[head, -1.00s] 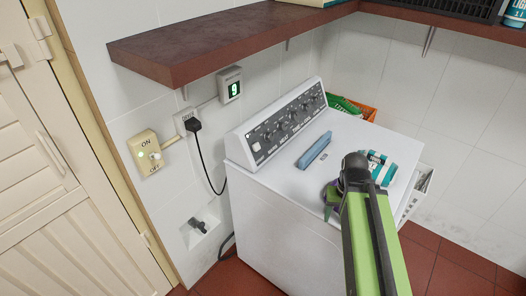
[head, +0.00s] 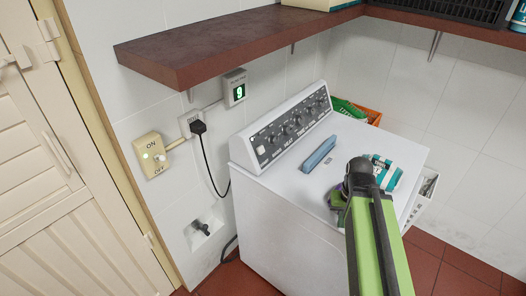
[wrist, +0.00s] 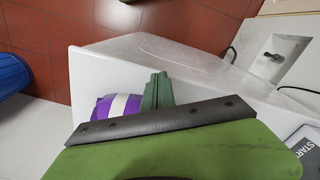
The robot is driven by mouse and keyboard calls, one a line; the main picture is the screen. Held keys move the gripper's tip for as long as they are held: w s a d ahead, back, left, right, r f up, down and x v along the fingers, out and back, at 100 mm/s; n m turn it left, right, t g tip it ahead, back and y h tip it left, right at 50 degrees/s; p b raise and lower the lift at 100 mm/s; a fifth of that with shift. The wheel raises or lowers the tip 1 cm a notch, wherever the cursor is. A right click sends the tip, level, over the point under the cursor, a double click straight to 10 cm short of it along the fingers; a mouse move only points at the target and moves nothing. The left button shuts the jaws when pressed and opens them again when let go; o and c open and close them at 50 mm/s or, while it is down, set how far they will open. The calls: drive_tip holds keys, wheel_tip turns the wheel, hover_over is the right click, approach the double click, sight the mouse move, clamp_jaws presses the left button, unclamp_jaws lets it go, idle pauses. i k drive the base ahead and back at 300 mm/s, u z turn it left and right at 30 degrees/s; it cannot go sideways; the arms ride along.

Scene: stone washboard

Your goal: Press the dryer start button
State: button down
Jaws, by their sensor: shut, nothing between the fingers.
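The white dryer (head: 290,230) stands against the tiled wall, with a dark control panel (head: 290,128) sloping up at its back. A small pale button (head: 261,151) shows at the panel's left end. In the wrist view a dark plate lettered START (wrist: 306,150) shows at the lower right edge, partly cut off; the button itself is not clear there. My gripper (head: 336,203) is over the dryer's top near its front, apart from the panel and partly hidden by my arm. In the wrist view its green fingers (wrist: 158,90) are together and empty.
A blue bar (head: 318,154) and a teal-and-white packet (head: 384,172) lie on the dryer top. A purple-and-white thing (wrist: 115,106) shows beside the fingers. A brown shelf (head: 230,50) overhangs the wall behind. A plug and cord (head: 204,150) hang left of the dryer.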

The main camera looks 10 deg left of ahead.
sight(261, 150)
drive_tip(key=u, duration=0.45)
drive_tip(key=k, duration=1.35)
drive_tip(key=u, duration=0.55)
drive_tip(key=i, duration=0.7)
drive_tip(key=u, duration=0.45)
drive_tip(key=i, duration=0.75)
drive_tip(key=u, duration=0.5)
